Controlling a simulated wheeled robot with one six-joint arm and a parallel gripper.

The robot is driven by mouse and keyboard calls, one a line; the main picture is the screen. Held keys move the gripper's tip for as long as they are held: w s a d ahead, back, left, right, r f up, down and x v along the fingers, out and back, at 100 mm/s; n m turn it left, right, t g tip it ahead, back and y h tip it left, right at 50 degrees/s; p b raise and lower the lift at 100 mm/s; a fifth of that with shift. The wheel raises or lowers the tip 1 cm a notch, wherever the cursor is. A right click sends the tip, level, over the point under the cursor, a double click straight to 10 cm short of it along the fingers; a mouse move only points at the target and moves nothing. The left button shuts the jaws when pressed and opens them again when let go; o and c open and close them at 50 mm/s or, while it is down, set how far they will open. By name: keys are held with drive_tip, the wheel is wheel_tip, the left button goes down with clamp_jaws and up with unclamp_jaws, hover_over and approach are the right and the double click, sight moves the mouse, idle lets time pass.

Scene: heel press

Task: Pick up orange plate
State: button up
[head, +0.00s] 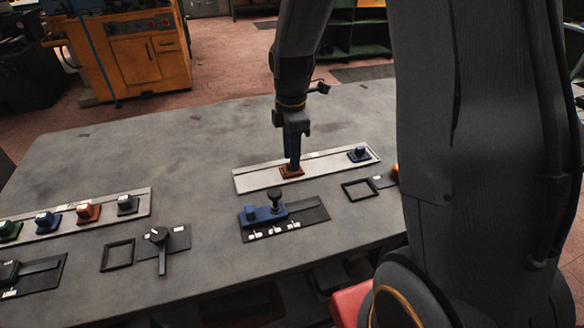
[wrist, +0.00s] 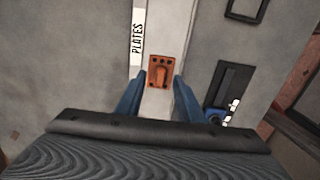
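The orange plate (head: 291,171) lies on a pale strip in the middle of the table, under my gripper in the head view. In the wrist view the orange plate (wrist: 161,71) is a small flat block with dark holes and a raised middle, just beyond the fingertips. My gripper (head: 293,162) points down over it. In the wrist view the two blue fingers of my gripper (wrist: 158,85) stand apart, one to each side of the plate's near end, with a gap between them. I cannot tell whether the fingertips touch the plate.
A blue fixture with a dark knob (head: 264,213) stands in front. A square black frame (head: 359,190) lies to the right. Another strip (head: 145,200) at left holds several coloured parts. The table's back is clear.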

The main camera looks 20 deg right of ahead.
drive_tip(key=shift+f, duration=0.85)
drive_tip(key=shift+c, duration=0.2)
clamp_jaws()
